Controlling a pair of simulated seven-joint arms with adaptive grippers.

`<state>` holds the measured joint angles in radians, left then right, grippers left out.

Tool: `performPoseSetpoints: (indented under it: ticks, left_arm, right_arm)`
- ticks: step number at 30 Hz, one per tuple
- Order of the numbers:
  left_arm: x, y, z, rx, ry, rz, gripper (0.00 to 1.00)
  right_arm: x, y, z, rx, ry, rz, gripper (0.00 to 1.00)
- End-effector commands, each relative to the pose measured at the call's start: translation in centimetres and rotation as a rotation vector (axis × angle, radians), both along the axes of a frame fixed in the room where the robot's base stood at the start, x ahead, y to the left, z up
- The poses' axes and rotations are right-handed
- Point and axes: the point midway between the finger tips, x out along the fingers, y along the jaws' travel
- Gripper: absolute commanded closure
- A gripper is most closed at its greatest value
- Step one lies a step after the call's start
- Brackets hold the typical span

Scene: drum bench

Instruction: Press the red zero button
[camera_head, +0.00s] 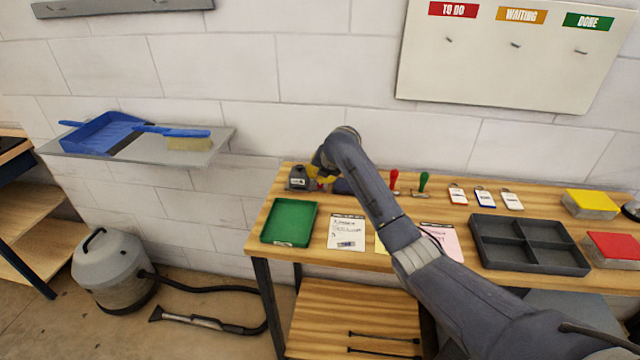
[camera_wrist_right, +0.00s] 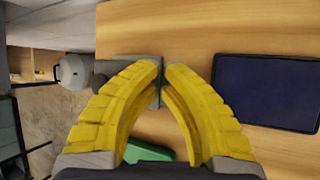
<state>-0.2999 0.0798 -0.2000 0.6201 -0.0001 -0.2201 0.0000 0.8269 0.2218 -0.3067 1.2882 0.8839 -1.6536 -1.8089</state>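A small dark grey device (camera_head: 299,179) with a pale label stands at the back left of the wooden bench. My right gripper (camera_head: 321,180) is at its right side, with yellow fingers low beside it. In the right wrist view the yellow fingertips (camera_wrist_right: 163,66) come together with almost no gap, nothing seen held between them. The grey device (camera_wrist_right: 118,68) is partly hidden behind the left finger there. A red spot shows between the device and the fingers in the head view, too small to tell as the zero button. My left gripper is out of view.
A green tray (camera_head: 289,222) lies in front of the device. A dark blue pad (camera_wrist_right: 265,93) lies right of the fingers. Red (camera_head: 394,181) and green (camera_head: 423,184) handled stamps, key tags, paper cards and a dark divided tray (camera_head: 527,243) are farther right.

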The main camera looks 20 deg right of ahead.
Motion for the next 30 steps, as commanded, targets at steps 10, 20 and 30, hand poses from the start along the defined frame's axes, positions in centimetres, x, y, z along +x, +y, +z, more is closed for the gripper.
performPoseSetpoints:
  ticks: [10,20,30]
  left_arm:
    - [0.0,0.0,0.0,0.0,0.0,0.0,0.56]
    - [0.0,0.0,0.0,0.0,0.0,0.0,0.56]
    - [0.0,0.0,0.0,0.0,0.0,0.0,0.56]
  right_arm:
    - [-0.1,0.0,-0.6,-0.003,0.007,0.0,1.0]
    - [-0.2,0.0,0.2,-0.003,0.008,0.002,1.0]
    - [-0.1,0.0,1.4,-0.001,0.004,0.001,1.0]
